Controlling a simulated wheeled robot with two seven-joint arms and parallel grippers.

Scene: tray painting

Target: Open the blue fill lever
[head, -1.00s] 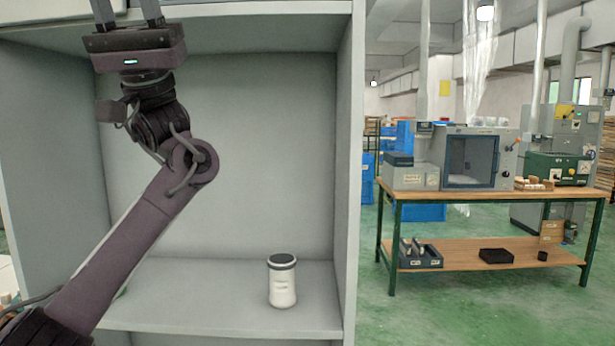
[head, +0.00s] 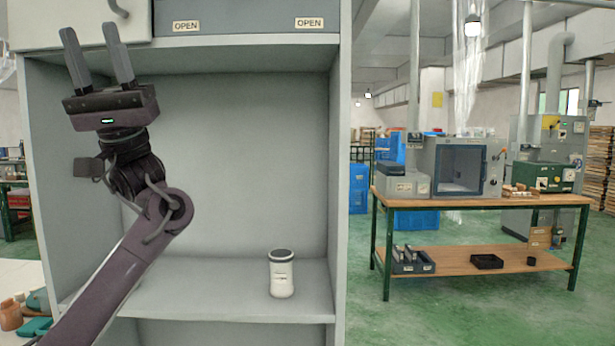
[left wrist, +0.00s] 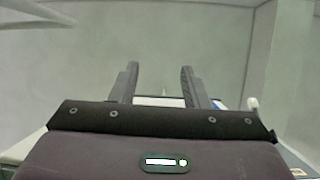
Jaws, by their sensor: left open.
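My left gripper (head: 89,30) is raised in front of the upper left of a grey cabinet in the head view. Its two fingers point up, apart and empty. It also shows in the left wrist view (left wrist: 160,67), with a small patch of white and blue behind the fingers, too small to identify. I cannot make out a blue fill lever in the head view. A grey curved handle (head: 118,8) shows at the top left edge, just above the fingers, cut off by the frame. My right gripper is not in view.
The grey cabinet (head: 341,180) has two "OPEN" labels (head: 186,27) on its upper front. A white jar with a dark lid (head: 282,275) stands on its shelf. A wooden workbench (head: 480,200) with machines stands at right, with green floor between.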

